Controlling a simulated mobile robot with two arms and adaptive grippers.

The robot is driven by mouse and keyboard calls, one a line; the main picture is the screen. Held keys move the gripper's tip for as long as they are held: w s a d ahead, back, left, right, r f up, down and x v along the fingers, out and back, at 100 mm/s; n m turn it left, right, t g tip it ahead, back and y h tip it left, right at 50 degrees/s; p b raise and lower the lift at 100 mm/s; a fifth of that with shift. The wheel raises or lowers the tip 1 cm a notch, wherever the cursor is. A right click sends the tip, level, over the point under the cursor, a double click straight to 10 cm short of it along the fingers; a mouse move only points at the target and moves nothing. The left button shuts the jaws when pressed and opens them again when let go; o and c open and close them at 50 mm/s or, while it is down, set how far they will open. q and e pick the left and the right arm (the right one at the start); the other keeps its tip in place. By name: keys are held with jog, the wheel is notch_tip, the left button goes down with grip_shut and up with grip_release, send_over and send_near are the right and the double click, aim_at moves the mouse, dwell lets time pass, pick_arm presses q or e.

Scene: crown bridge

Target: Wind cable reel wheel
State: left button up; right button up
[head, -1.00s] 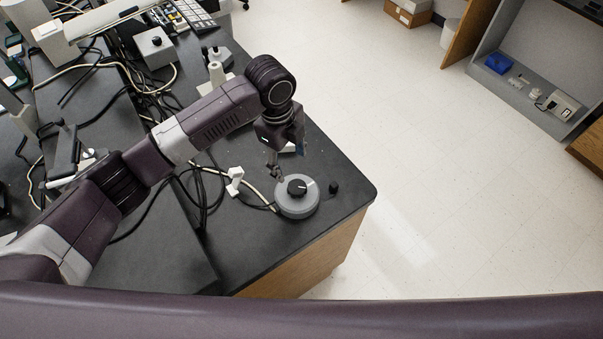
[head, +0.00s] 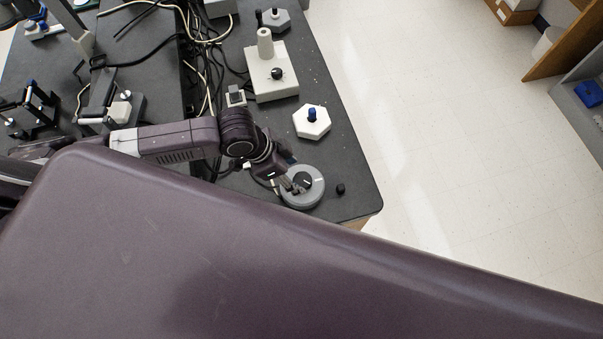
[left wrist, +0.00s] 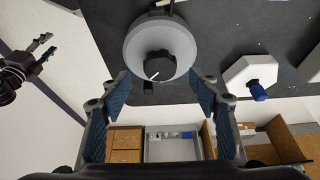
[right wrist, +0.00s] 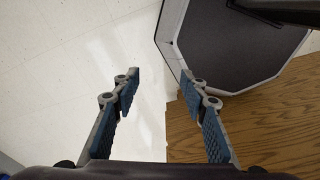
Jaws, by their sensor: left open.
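The cable reel wheel, a round grey disc (head: 317,191) with a black centre knob and a white mark, lies near the corner of the dark bench. My left gripper (head: 294,186) is at the wheel's left side in the head view, its fingertips close to the knob. In the left wrist view the wheel (left wrist: 160,30) is ahead of the open left fingers (left wrist: 161,84), with nothing between them. I cannot tell whether they touch it. My right gripper (right wrist: 158,78) is open and empty, above the floor beside a wooden panel.
A small black peg (head: 340,188) stands right of the wheel. A white hexagonal block with a blue knob (head: 311,121) and a white box (head: 272,85) stand behind it. Cables lie on the bench (head: 345,150) to the left.

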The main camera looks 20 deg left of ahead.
aim_at(302, 179)
pick_arm(q)
jog(key=x, duration=0.3)
jog(key=shift+d+f, duration=0.15)
jog(key=shift+w+d+f, duration=0.1)
jog(key=shift+w+f, duration=0.05)
jog(key=shift+f, duration=0.2)
jog(key=c, duration=1.2)
jog(key=shift+o, duration=0.2)
pick_arm(e)
jog(key=shift+w+d+r, duration=0.35)
jog(key=shift+w+d, duration=0.2)
jog(key=shift+w, duration=0.05)
pick_arm(q)
jog(key=shift+m, duration=0.4)
pick_arm(e)
jog(key=shift+s+a, duration=0.1)
jog(key=shift+a, duration=0.15)
